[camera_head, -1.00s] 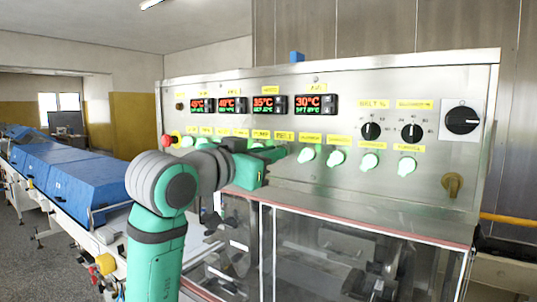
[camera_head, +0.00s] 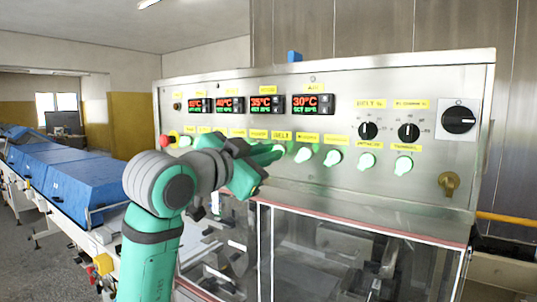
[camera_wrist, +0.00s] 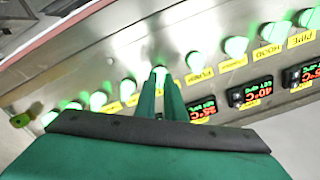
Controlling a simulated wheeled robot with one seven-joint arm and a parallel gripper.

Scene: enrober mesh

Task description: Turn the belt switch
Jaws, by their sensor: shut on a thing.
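The belt switch (camera_wrist: 159,71) is a small green-lit knob in a row of similar knobs on a steel control panel. In the head view the yellow BELT label (camera_head: 281,135) sits just above it. My gripper (camera_head: 273,153) reaches the panel below this label, and its jaws hide most of the knob there. In the wrist view my gripper (camera_wrist: 160,82) has its two green fingers close together around the knob, shut on it, with the knob's lit tip showing between them.
Other lit knobs stand close on both sides, such as this one (camera_head: 303,154). Temperature displays (camera_head: 267,105) sit above the row. Two black dials (camera_head: 368,131) and a large rotary switch (camera_head: 459,119) are at right. A clear-windowed housing (camera_head: 340,245) lies below.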

